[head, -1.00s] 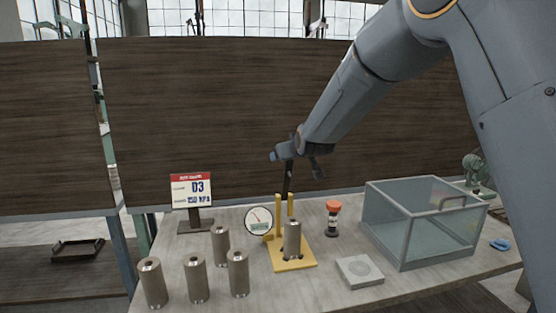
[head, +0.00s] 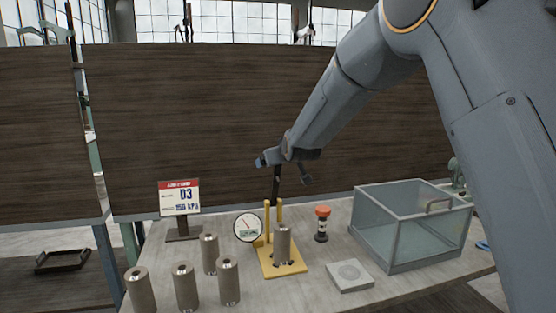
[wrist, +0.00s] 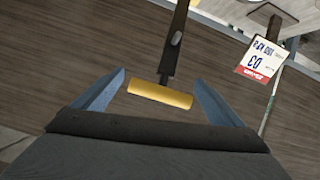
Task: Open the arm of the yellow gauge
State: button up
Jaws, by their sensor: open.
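The yellow gauge (head: 285,271) stands on the table, with a flat yellow base, two upright yellow posts and a round white dial (head: 248,227) at its left. A grey metal cylinder (head: 282,244) stands upright on its base. The gauge's black arm (head: 276,186) points upward from the posts. In the wrist view the arm (wrist: 176,40) ends in a yellow crossbar handle (wrist: 160,95). My gripper (head: 283,170) is open at the arm's top end. In the wrist view the handle lies between my gripper's spread fingers (wrist: 160,84), with a gap on each side. The gripper hides the handle in the head view.
Several metal cylinders (head: 186,288) stand at the front left. Behind them is a sign reading D3 (head: 179,197). Right of the gauge are an orange-topped black piece (head: 322,223), a grey square block (head: 349,275) and a clear-walled box (head: 412,260).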

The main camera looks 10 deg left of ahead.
jog(key=b+v, duration=0.2)
jog(key=v, duration=0.6)
jog(key=shift+w+f, duration=0.1)
jog(key=s+d+f+m+g+h, duration=0.25)
jog(key=s+d+f, duration=0.35)
jog(key=d+f, duration=0.45)
jog(key=s+d+f+m+g, duration=0.1)
jog(key=s+d+f+g, duration=0.1)
jog(key=s+d+f, duration=0.3)
jog(key=s+d+f+m+g+h, duration=0.1)
jog(key=s+d+f+g, duration=0.2)
jog(key=s, duration=1.1)
jog(key=s+d+f+m+g+h, duration=0.1)
jog(key=s+d+f+m+g, duration=0.1)
jog(key=s+d+f, duration=0.5)
jog(key=s+d+g, duration=0.1)
jog(key=s+d, duration=0.2)
jog(key=shift+s+d, duration=0.25)
jog(key=shift+d, duration=0.05)
jog(key=shift+h, duration=0.25)
